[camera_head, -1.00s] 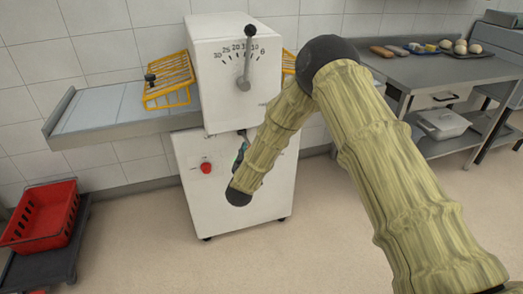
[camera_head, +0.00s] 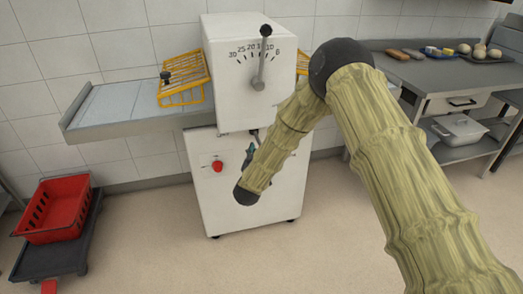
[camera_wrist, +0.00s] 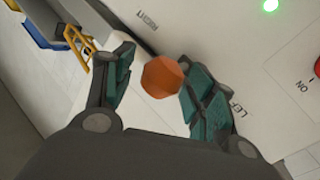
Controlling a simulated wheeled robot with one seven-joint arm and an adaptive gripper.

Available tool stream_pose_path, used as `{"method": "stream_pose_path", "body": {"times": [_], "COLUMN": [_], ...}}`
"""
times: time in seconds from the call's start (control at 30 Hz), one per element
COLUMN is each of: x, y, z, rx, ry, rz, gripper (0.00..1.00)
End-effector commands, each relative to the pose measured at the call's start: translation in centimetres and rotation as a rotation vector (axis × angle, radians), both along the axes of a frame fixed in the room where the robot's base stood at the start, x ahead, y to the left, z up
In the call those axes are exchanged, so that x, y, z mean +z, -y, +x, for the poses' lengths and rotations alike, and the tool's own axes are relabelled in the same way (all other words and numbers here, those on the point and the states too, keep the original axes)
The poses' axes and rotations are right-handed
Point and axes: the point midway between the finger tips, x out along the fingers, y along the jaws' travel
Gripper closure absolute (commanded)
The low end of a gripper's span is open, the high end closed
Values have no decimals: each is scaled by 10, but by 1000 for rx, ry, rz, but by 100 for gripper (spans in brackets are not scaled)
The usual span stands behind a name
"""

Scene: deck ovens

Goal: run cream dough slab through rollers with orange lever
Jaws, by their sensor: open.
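The white dough sheeter (camera_head: 235,65) stands against the wall, with a numbered dial and a grey, black-knobbed lever (camera_head: 262,55) on its front. The orange lever's faceted knob (camera_wrist: 162,78) shows in the wrist view, between the fingers of my gripper (camera_wrist: 155,58). My gripper is open, with dark fingers and teal pads either side of the knob; I cannot tell whether they touch it. In the head view my arm hides the orange lever and most of my gripper (camera_head: 248,157). I cannot make out the cream dough slab; the rollers are hidden.
A side table (camera_head: 130,110) extends left from the sheeter, with a yellow wire guard (camera_head: 184,78) above it. A red button (camera_head: 217,166) is on the lower front. A red basket (camera_head: 60,208) stands at left. A steel table (camera_head: 425,75) at right holds several small items.

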Motion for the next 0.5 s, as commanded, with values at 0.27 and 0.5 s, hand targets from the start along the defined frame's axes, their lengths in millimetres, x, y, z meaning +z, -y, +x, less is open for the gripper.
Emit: {"method": "stream_pose_path", "body": {"times": [0.27,0.5], "x": [-1,0], "y": [-4,-16], "z": [-14,-54], "rx": [1,2], "ry": [-2,-2], "rz": [-1,0], "gripper": [44,44]}}
